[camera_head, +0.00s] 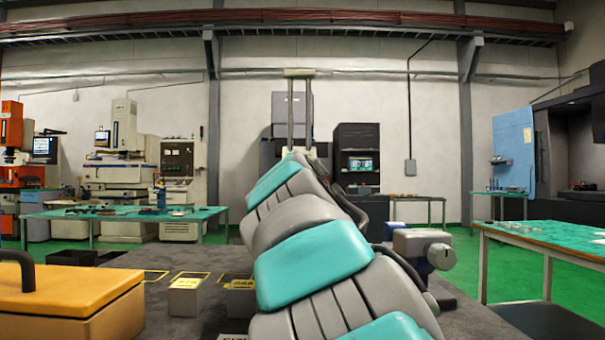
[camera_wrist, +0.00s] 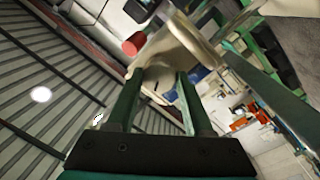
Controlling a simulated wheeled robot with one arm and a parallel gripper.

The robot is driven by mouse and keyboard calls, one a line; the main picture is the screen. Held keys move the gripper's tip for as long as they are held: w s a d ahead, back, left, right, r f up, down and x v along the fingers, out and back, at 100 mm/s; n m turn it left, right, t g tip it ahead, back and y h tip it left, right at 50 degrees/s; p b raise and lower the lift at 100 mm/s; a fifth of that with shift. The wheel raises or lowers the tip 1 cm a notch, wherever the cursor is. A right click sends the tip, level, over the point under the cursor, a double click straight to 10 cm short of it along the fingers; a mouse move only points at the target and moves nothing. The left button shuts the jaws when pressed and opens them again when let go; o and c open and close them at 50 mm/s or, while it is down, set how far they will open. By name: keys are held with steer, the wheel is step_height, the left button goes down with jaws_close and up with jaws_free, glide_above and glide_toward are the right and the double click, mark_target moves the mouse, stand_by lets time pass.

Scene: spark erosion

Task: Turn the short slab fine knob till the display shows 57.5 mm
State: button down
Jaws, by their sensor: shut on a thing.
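In the wrist view the two long dark green fingers of my gripper (camera_wrist: 160,75) reach up from a black base. Their tips close on a pale piece (camera_wrist: 185,42), largely hidden; I cannot tell from its shape whether it is the short slab fine knob. A dark cabinet (camera_head: 357,140) stands behind, right of my arm. A red cylinder (camera_wrist: 133,45) shows left of my fingertips.
My arm covers the middle of the head view. A yellow box (camera_head: 70,300) is at the front left. A green-topped table (camera_head: 125,213) stands at the left, another (camera_head: 545,240) at the right.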

steer(key=shift+n, duration=0.5)
steer(key=c, duration=0.6)
jaws_free()
steer(key=shift+s, duration=0.15)
steer(key=s+b, duration=0.1)
steer(key=s, duration=0.6)
steer(key=shift+s+a+f, duration=0.25)
steer(key=shift+a, duration=0.1)
